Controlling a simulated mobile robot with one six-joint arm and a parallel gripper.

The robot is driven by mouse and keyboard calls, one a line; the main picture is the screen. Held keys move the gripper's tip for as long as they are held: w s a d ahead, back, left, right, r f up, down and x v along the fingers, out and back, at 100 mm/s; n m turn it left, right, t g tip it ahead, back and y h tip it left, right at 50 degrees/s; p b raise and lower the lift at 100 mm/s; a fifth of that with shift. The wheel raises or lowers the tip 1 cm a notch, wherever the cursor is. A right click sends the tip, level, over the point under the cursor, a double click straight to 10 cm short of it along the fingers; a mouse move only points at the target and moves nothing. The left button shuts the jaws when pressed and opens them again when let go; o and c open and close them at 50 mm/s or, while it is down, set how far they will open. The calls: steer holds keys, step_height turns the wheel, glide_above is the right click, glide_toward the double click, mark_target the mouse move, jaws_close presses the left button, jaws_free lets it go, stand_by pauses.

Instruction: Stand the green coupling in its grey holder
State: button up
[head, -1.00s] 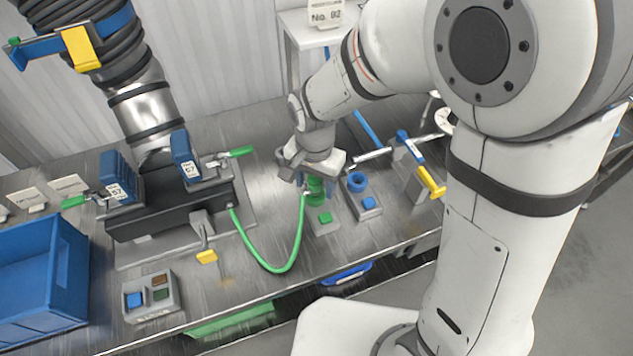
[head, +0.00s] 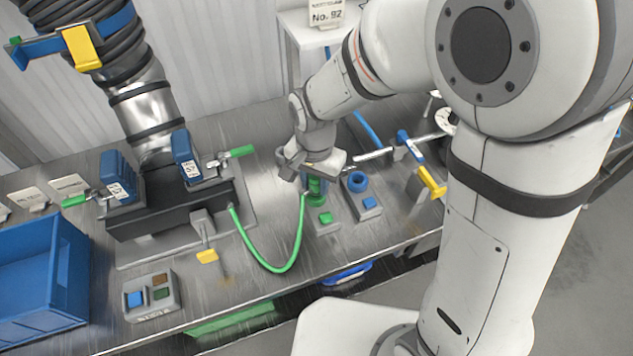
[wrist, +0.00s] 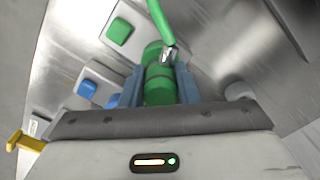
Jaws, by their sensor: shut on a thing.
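My gripper (wrist: 159,92) is shut on the green coupling (wrist: 160,86), with a blue-grey finger on each side of it in the wrist view. In the head view my gripper (head: 313,178) points down over the grey holder (head: 327,229), and a little of the green coupling (head: 317,187) shows below it. The grey holder (wrist: 134,16) also shows in the wrist view, with a green square on it. A green hose (head: 298,240) runs from the coupling. I cannot tell whether the coupling is seated, as the gripper hides its lower end.
A similar grey holder with a blue ring (head: 358,181) stands close on the right. A black manifold block (head: 170,210) with blue parts stands left. A blue crate (head: 40,275) and a button box (head: 152,297) are nearer the left.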

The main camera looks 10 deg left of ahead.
step_height(320, 180, up, 9)
steer(key=shift+r+b, duration=0.1)
steer(key=shift+b, duration=0.35)
step_height(320, 180, down, 4)
steer(key=b, duration=0.3)
steer(key=shift+r, duration=0.1)
steer(key=w+a+f+p, duration=0.2)
steer(key=w+a+p, duration=0.1)
steer(key=w+a, duration=0.7)
steer(key=shift+w+a+f, duration=0.25)
steer(key=shift+w+a, duration=0.05)
steer(key=shift+w, duration=0.85)
steer(key=shift+f+b, duration=1.45)
steer(key=shift+f, duration=1.35)
stand_by(1.6)
